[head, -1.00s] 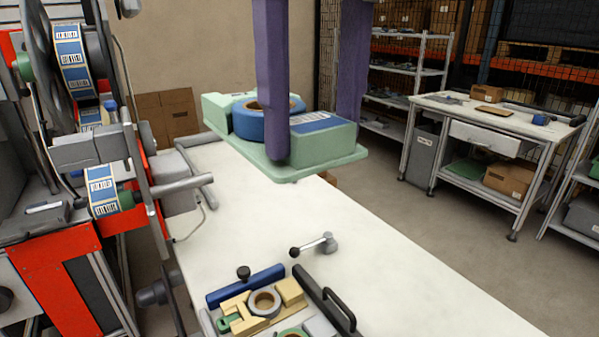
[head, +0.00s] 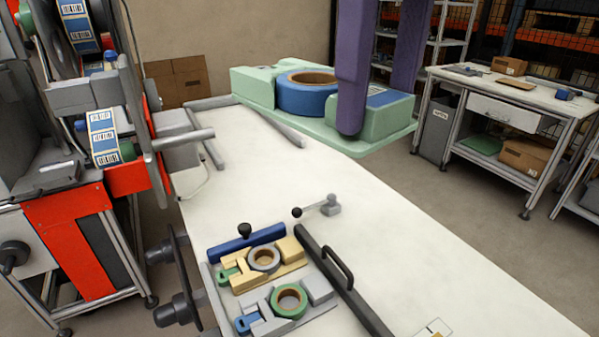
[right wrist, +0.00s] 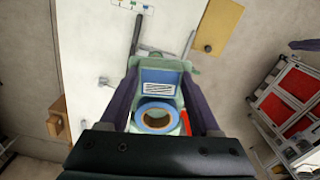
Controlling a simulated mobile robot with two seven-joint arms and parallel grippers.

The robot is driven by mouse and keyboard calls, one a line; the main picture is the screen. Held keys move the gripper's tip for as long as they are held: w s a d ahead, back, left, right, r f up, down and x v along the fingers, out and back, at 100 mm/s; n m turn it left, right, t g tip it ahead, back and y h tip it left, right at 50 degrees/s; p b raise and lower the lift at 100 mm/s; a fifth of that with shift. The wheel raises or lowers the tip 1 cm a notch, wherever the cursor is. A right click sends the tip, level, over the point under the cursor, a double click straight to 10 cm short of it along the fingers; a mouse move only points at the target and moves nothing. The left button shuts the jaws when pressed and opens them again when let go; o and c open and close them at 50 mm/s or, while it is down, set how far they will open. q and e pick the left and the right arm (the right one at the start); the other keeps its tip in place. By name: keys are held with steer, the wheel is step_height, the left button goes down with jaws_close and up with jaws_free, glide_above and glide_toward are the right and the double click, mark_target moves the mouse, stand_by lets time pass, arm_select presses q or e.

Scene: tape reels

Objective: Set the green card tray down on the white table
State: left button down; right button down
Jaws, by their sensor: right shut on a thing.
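The green card tray (head: 385,122) is pale green and holds a blue tape reel (head: 306,98) and a blue-and-white card. It is roughly level over the far end of the white table (head: 400,240), its right part past the table's right edge in the picture. It looks raised, but the gap beneath is hard to judge. My right gripper (head: 372,105), with purple fingers, is shut on the tray across its sides; the rear finger is partly hidden. In the right wrist view the tray (right wrist: 160,77) sits between both fingers. My left gripper is not in view.
A fixture with smaller reels (head: 265,258), a black-handled bar (head: 340,275) and a small lever (head: 318,208) occupy the near table. Grey rails (head: 205,135) lie at the far left. A red labelling machine (head: 75,240) stands left. The table's middle is mostly clear.

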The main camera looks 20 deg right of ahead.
steer(key=d+f+n+b, duration=0.1)
steer(key=f+n+b, duration=0.4)
steer(key=f, duration=0.6)
steer(key=w+d+f+n+b, duration=0.1)
steer(key=f+n+b, duration=0.4)
steer(key=f, duration=0.7)
steer(key=d+f+n+b, duration=0.2)
steer(key=f+n+b, duration=0.3)
steer(key=f, duration=0.7)
steer(key=shift+w+d+n+b, duration=0.15)
steer(key=shift+n+b, duration=0.25)
steer(key=shift+b, duration=0.4)
step_height(320, 180, down, 4)
steer(key=shift+f+b, duration=0.2)
steer(key=shift+b, duration=0.45)
steer(key=shift+c, duration=0.5)
jaws_free()
